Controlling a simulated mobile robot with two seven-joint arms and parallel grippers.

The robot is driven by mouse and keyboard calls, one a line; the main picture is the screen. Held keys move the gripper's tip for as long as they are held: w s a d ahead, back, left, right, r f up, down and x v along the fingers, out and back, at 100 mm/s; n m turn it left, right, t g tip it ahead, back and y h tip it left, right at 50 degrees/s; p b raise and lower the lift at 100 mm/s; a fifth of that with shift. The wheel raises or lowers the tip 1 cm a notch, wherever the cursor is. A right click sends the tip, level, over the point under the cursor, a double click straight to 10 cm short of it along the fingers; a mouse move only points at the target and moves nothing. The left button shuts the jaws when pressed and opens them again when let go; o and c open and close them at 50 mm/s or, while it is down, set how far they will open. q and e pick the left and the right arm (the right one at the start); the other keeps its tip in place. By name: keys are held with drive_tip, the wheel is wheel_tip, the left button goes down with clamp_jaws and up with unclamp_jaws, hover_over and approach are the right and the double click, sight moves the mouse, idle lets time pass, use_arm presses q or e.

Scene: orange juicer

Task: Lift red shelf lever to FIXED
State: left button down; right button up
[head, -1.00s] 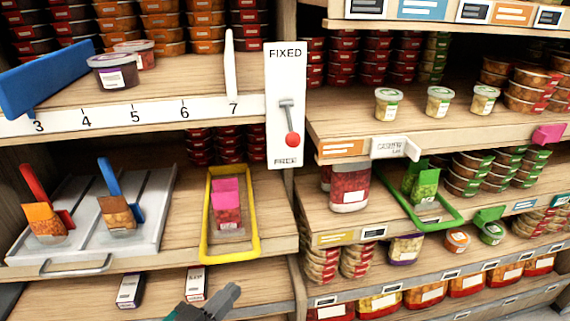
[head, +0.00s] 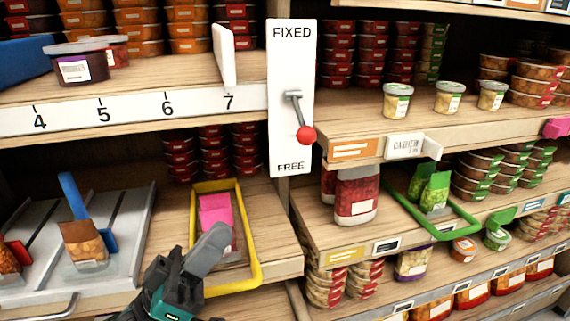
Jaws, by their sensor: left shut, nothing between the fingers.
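The shelf lever has a grey arm and a red ball knob (head: 305,135). It is mounted on a white plate (head: 291,75) marked FIXED at the top and FREE at the bottom. The lever hangs down, its knob tilted slightly right and just above the FREE label. My left gripper (head: 215,240) is shut and empty, below and left of the lever and apart from it. It is in front of the yellow-framed tray (head: 252,240) and hides part of it. My right gripper is not in view.
A numbered shelf edge (head: 135,107) with a white upright divider (head: 224,55) is left of the plate. A green-framed holder (head: 455,226) sticks out from the lower right shelf. Open space lies in front of the plate.

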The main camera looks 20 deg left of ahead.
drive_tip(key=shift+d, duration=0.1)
use_arm(q)
drive_tip(key=p, duration=0.2)
approach(300, 116)
drive_tip(key=d+r, duration=0.2)
drive_tip(key=d, duration=0.2)
drive_tip(key=shift+w+d+r, duration=0.1)
drive_tip(key=shift+w+r, duration=0.05)
drive_tip(key=shift+w, duration=0.3)
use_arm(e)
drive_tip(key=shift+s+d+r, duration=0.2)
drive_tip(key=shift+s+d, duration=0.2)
